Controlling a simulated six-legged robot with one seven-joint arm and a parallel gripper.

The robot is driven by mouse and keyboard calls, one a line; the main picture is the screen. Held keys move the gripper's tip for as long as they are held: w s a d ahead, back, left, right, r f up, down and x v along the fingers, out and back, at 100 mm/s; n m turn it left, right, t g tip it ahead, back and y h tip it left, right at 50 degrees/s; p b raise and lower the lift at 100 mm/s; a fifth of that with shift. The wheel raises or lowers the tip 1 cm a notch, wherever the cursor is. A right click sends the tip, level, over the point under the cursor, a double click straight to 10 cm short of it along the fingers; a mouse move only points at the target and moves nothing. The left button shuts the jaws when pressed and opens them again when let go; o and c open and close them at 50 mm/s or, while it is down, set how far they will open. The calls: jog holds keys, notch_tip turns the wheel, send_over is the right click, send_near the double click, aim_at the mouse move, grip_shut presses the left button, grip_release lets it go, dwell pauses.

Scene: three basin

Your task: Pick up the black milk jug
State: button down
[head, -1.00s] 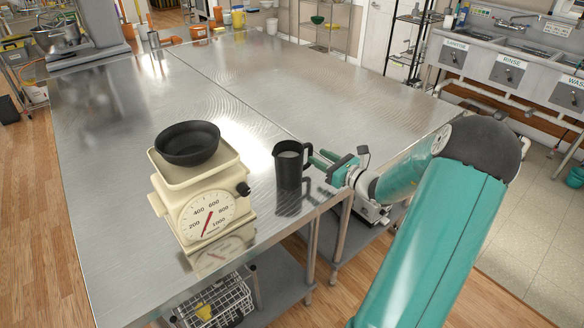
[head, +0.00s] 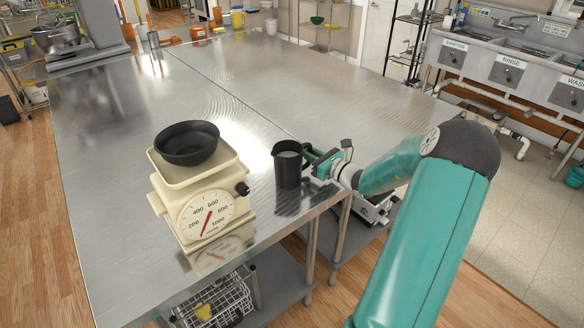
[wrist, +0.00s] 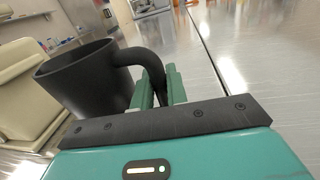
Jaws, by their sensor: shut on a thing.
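The black milk jug (head: 288,168) stands upright on the steel table, close to its front edge and just right of the kitchen scale. In the wrist view the jug (wrist: 85,82) is at the left, with its handle curving down toward the fingers. My gripper (head: 312,160) is at the jug's right side. In the wrist view my gripper (wrist: 162,92) has its green fingers shut on the handle. Part of the handle is hidden between the fingers. In the head view the jug's base appears to be on the table.
A cream kitchen scale (head: 183,207) with a black bowl (head: 187,143) on top stands left of the jug. A wire basket (head: 228,300) sits on the lower shelf. Sinks (head: 500,65) line the right wall.

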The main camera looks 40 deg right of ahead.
jog(key=shift+r, duration=0.2)
jog(key=shift+r, duration=4.7)
jog(key=shift+r, duration=0.1)
jog(key=c, duration=1.9)
grip_release()
grip_shut()
